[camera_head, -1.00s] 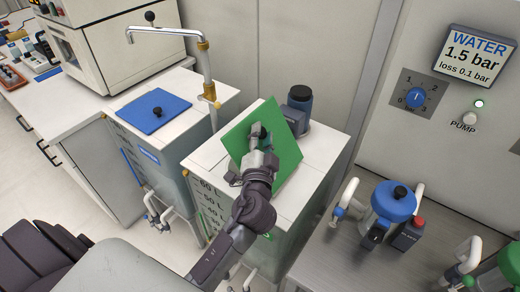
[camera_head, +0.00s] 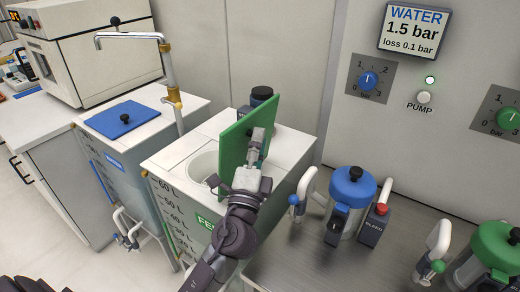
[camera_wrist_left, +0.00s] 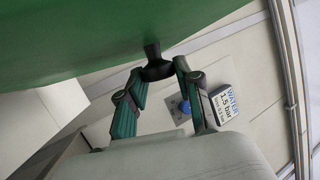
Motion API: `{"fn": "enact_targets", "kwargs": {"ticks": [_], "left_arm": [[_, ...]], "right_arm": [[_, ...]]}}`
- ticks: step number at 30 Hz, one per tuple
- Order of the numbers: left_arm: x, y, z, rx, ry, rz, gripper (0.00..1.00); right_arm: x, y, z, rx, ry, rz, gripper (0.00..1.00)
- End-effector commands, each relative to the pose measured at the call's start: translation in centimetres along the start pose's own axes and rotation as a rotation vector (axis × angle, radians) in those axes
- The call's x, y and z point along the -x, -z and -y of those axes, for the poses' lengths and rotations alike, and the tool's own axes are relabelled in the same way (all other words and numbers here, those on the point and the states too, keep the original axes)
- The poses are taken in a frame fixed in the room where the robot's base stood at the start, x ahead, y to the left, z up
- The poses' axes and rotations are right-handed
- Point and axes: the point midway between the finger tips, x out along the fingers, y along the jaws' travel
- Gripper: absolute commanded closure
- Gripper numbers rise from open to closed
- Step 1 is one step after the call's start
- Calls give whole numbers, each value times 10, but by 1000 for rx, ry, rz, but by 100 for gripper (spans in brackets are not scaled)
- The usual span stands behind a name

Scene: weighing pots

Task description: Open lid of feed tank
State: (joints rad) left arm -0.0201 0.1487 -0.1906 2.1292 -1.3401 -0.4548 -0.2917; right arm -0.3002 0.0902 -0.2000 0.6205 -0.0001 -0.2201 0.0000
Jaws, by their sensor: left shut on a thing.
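The feed tank (camera_head: 153,165) is a white-topped tank with a litre scale and a green label on its front. Its green lid (camera_head: 236,138) stands steeply tilted, almost on edge, over the right part of the top. A round white opening (camera_head: 203,165) shows to the left of the lid. My left gripper (camera_head: 257,138) is on the right side of the lid, shut on its dark knob. The left wrist view shows the fingers (camera_wrist_left: 158,80) around the black knob (camera_wrist_left: 155,62), with the green lid (camera_wrist_left: 110,30) above. My right gripper is not in view.
A second tank with a flat blue lid (camera_head: 125,120) stands to the left, with a metal tap (camera_head: 168,75) between. A dark blue motor-like unit (camera_head: 261,95) is behind the lid. Blue-topped (camera_head: 352,188) and green-topped (camera_head: 497,245) vessels stand on the metal bench at right.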

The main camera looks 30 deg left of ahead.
Motion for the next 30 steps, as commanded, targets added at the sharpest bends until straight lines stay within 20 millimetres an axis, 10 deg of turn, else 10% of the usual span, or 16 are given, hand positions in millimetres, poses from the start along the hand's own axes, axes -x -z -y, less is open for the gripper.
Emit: {"fn": "enact_targets", "kwargs": {"ticks": [18, 19, 22, 30], "left_arm": [[0, 0, -2, -29, 16, -19, 100], [0, 0, -2, -29, 16, -19, 61], [0, 0, -2, -29, 15, -19, 45], [0, -1, -2, -30, 14, -17, 40]], "right_arm": [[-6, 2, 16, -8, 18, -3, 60], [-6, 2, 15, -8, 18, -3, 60], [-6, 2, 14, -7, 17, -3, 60], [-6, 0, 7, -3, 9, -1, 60]]}}
